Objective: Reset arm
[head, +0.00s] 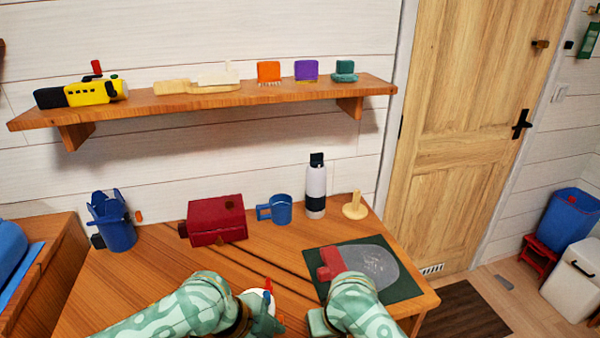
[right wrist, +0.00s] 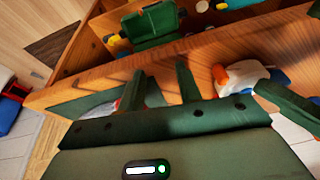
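The task names no object. My left arm comes in from the left in the head view, and its gripper (head: 268,308) is low over the front of the wooden table (head: 135,285). A small white item with red and blue parts (head: 268,286) shows at that gripper; I cannot tell whether it is held. My right arm reaches in at the lower right, in front of the green mat, its fingers hidden in the head view. In the right wrist view my right gripper (right wrist: 160,75) has two green fingers apart with nothing visible between them, near the wooden table edge (right wrist: 220,50).
On the table are a blue container (head: 112,222), dark red box (head: 217,220), blue mug (head: 280,210), white bottle (head: 316,190) and wooden stand (head: 355,206). A red item (head: 331,262) and grey oval (head: 372,262) lie on the green mat (head: 402,288). A loaded shelf (head: 210,98) hangs above.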

